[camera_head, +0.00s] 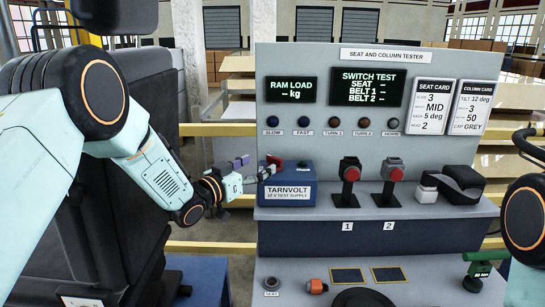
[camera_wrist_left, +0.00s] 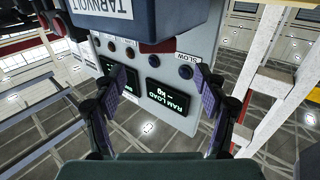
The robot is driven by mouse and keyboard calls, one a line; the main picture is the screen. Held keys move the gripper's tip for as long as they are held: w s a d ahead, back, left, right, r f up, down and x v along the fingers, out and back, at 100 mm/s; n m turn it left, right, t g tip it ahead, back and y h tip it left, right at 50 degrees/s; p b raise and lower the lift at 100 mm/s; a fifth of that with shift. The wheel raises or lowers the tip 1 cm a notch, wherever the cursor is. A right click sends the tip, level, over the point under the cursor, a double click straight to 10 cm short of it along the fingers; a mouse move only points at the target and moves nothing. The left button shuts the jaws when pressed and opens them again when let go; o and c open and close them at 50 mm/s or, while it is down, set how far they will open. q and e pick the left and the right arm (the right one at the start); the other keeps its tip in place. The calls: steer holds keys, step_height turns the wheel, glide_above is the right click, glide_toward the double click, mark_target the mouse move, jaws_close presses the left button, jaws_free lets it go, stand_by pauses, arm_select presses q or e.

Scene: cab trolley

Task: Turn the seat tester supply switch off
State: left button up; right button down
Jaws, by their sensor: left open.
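The blue TARNVOLT 12 V test supply box (camera_head: 288,190) stands on the grey shelf at the left of the tester. A red switch (camera_head: 275,160) sits on its top at the left; I cannot tell which way it is set. A small dark knob or lamp (camera_head: 302,164) is beside it. My left gripper (camera_head: 257,168) is open and empty, just left of the box near the switch. In the left wrist view the box (camera_wrist_left: 150,18) shows upside down at the top, beyond the open purple-padded fingers (camera_wrist_left: 158,82). My right gripper is out of view.
The tester panel (camera_head: 330,60) with two displays and a row of buttons rises behind. Two red-buttoned buckle stands (camera_head: 349,175) (camera_head: 394,173) and a black strap (camera_head: 463,181) stand right of the box. A dark seat (camera_head: 115,130) is at the left.

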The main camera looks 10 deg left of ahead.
mark_target(273, 159)
arm_select(q)
steer(key=x, duration=0.5)
steer(key=shift+w+d+f, duration=0.15)
steer(key=shift+d+f, duration=0.05)
steer(key=shift+d, duration=0.2)
steer(key=shift+w, duration=0.7)
steer(key=shift+w+d, duration=0.35)
steer(key=shift+d, duration=0.05)
steer(key=shift+s+a+r, duration=0.1)
steer(key=shift+s+a, duration=0.05)
steer(key=shift+a, duration=0.05)
steer(key=c, duration=0.3)
steer(key=shift+d, duration=0.15)
steer(key=c, duration=0.9)
steer(key=shift+o, duration=0.2)
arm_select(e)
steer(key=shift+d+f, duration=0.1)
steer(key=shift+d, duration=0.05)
